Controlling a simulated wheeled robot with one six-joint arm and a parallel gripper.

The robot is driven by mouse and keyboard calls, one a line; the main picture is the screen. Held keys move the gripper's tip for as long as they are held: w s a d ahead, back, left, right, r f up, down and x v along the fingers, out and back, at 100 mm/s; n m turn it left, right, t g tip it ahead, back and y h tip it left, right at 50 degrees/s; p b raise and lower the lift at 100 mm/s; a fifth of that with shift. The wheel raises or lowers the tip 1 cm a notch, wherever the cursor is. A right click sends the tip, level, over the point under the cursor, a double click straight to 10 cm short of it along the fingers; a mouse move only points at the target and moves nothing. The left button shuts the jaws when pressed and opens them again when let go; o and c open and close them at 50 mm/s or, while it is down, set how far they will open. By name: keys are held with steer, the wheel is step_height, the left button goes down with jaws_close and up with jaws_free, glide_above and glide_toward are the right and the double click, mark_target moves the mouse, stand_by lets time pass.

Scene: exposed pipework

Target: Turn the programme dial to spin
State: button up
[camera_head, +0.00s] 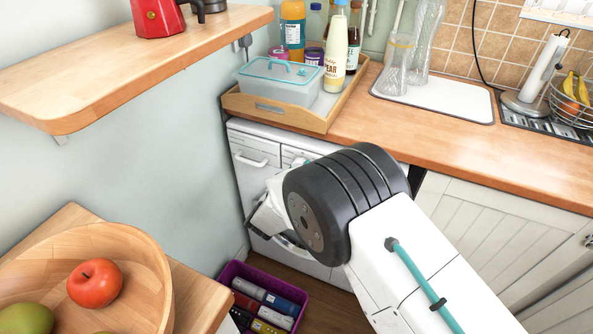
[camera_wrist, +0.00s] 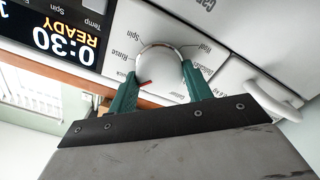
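The programme dial (camera_wrist: 163,72) is a round pale knob with a red pointer mark, on a white washing machine (camera_head: 240,142). In the wrist view the panel appears rotated, and the red mark points to the lower left, near the "Quick" label. The "Spin" label (camera_wrist: 134,33) is up and left of the knob. My gripper (camera_wrist: 159,78) has its two green fingers on either side of the dial, with the knob between them. They look close to it; contact is not clear. In the head view my arm hides the dial.
A dark display (camera_wrist: 60,35) reads 0:30 READY beside the dial. A drawer handle (camera_wrist: 265,95) lies to the dial's right in the wrist view. The worktop (camera_head: 450,135) overhangs the machine. A purple crate (camera_head: 235,268) stands on the floor, and a wooden shelf (camera_head: 130,75) juts out upper left.

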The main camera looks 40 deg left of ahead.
steer(key=shift+m, duration=0.4)
steer(key=shift+d+f+m, duration=0.1)
steer(key=shift+d+m, duration=0.05)
steer(key=shift+m, duration=7.25)
steer(key=o, duration=1)
steer(key=shift+v, duration=3.95)
